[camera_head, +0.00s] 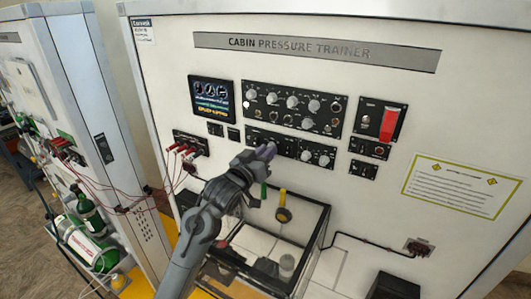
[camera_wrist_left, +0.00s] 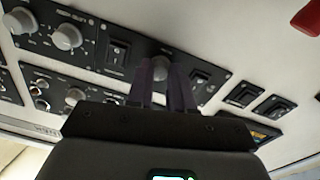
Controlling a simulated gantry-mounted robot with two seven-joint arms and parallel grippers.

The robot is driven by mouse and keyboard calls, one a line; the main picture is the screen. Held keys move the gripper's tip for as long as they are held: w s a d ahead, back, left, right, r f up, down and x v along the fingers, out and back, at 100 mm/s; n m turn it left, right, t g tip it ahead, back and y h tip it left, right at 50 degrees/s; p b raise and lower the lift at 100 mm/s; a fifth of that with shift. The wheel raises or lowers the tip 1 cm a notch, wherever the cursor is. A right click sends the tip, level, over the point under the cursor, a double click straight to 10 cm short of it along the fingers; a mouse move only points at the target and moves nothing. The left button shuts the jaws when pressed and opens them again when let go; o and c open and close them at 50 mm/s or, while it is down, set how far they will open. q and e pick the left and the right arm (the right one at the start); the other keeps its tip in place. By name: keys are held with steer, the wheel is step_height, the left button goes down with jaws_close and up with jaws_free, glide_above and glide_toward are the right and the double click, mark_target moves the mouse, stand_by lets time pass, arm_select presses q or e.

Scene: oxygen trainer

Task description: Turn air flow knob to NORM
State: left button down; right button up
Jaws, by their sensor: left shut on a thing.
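The white trainer cabinet (camera_head: 400,130) has a lower black control panel (camera_head: 289,146) with several grey knobs and switches. My left gripper (camera_head: 267,152) reaches up to the left half of this panel. In the left wrist view the purple fingers (camera_wrist_left: 167,72) are shut on a grey round knob (camera_wrist_left: 161,63), which shows between the fingertips. The fingers hide most of this knob, and its pointer and label cannot be read. My right gripper is not in view.
An upper panel (camera_head: 290,107) with several knobs lies just above the hand. A dark screen (camera_head: 212,98) is at its left and a red switch cover (camera_head: 390,123) at right. A clear box (camera_head: 315,240) juts out below. Red cables (camera_head: 120,207) hang at left.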

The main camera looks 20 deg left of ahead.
arm_select(q)
steer(key=c, duration=1)
jaws_free()
steer(key=s+a+b, duration=0.1)
steer(key=s+b, duration=0.1)
steer(key=s, duration=0.8)
steer(key=shift+s+a+f+b, duration=0.15)
steer(key=shift+s+a+b, duration=0.15)
steer(key=shift+s+a, duration=0.1)
